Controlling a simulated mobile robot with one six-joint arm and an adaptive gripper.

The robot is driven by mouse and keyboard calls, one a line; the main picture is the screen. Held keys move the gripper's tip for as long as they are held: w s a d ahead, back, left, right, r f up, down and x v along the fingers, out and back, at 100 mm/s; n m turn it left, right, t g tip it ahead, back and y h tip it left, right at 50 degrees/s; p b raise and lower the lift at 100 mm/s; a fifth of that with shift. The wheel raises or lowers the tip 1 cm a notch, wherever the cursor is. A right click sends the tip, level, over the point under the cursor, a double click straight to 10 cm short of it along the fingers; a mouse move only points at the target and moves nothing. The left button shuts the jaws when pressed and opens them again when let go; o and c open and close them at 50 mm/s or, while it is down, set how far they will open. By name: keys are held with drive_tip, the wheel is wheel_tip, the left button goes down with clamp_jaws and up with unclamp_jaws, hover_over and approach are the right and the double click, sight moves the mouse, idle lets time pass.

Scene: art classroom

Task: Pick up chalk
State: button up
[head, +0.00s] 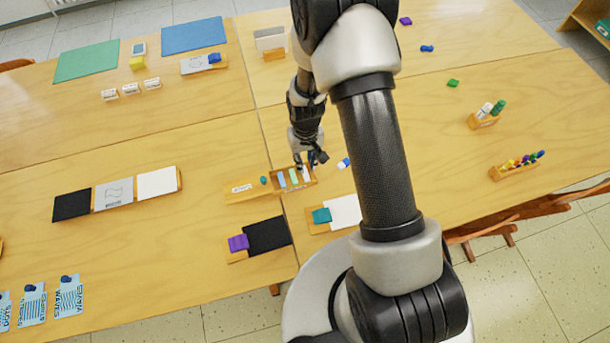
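A small wooden tray (275,183) stands near the middle of the table in the head view. Several short chalk sticks stand or lie in it, among them a pale blue one (281,180) and a light green one (293,176). My gripper (306,165) points down at the tray's right end, close over a whitish stick there. Its dark fingers partly cover that stick. The view is too small to tell whether the fingers touch it or hold it.
A wooden holder with a label (243,189) is just left of the tray. A blue-and-white piece (344,163) lies to its right. A white board with a teal block (321,215) and a black board (267,236) are nearer. Marker holders (515,171) stand at the right.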

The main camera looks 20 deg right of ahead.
sight(306, 176)
wheel_tip(306, 176, down, 8)
drive_tip(key=shift+s+r+b, duration=0.15)
drive_tip(key=shift+b, duration=0.95)
drive_tip(key=shift+d+r, duration=0.1)
clamp_jaws()
wheel_tip(306, 176, up, 20)
drive_tip(key=p, duration=0.5)
drive_tip(key=shift+c, duration=0.7)
unclamp_jaws()
clamp_jaws()
